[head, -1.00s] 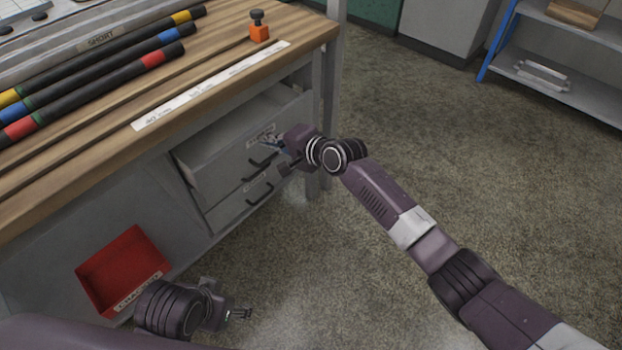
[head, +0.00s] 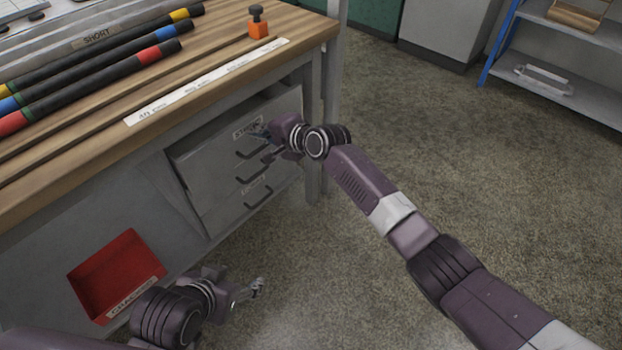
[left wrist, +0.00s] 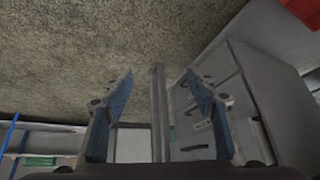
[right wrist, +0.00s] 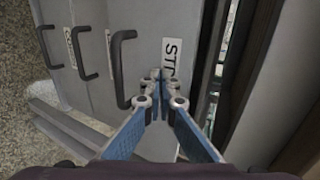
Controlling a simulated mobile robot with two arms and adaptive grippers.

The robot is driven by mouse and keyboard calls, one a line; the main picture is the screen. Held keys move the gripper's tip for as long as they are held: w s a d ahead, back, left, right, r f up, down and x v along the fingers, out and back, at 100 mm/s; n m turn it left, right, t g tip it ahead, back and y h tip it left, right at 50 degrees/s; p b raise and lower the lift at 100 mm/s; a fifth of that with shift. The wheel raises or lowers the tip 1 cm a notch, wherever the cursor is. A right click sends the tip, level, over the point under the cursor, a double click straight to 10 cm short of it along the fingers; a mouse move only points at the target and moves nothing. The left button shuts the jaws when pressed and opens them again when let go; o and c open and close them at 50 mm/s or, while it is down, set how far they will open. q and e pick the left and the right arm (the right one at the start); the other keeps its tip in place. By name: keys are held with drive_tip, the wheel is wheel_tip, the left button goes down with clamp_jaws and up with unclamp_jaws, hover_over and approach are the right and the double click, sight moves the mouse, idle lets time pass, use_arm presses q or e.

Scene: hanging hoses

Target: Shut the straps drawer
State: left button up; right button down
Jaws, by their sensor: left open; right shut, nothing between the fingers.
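The straps drawer (head: 215,160) is the top grey drawer under the bench, with a black handle and a partly hidden label. A narrow dark gap shows above its front. My right gripper (head: 266,133) is shut and empty at the drawer front, beside the label. In the right wrist view the closed fingertips (right wrist: 160,80) are at the front between the handle (right wrist: 122,65) and the label (right wrist: 170,62); contact cannot be told for certain. My left gripper (head: 256,288) is open and empty, low over the floor near the red bin; its fingers also show in the left wrist view (left wrist: 158,90).
Lower drawers (head: 258,190) with black handles sit below. A red bin (head: 117,275) is at lower left. The wooden benchtop (head: 215,65) carries banded hoses (head: 100,82) and an orange block (head: 258,27). A bench leg (head: 313,130) stands right of the drawers.

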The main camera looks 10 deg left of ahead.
sight(248, 126)
use_arm(q)
drive_tip(key=w+d+r+t+h+b, duration=0.3)
drive_tip(key=w+d+r+t+b, duration=0.15)
drive_tip(key=w+r+t, duration=0.8)
use_arm(e)
drive_tip(key=w+a, duration=0.2)
drive_tip(key=a, duration=0.1)
drive_tip(key=shift+w+p, duration=0.1)
drive_tip(key=shift+p, duration=0.25)
use_arm(q)
drive_tip(key=s+a+f+g+y+p, duration=0.3)
drive_tip(key=s+a+f+g+p, duration=0.1)
drive_tip(key=s+f+g, duration=0.8)
drive_tip(key=s+a+g+p, duration=0.3)
drive_tip(key=s+g, duration=0.1)
drive_tip(key=s, duration=0.3)
wheel_tip(248, 126, down, 15)
drive_tip(key=p, duration=0.4)
drive_tip(key=shift+w+d+y, duration=0.25)
drive_tip(key=shift+d+y, duration=0.15)
drive_tip(key=shift+d, duration=0.05)
use_arm(e)
drive_tip(key=s+d, duration=0.6)
drive_tip(key=d, duration=0.2)
use_arm(q)
drive_tip(key=shift+g, duration=0.25)
use_arm(e)
drive_tip(key=shift+d, duration=0.1)
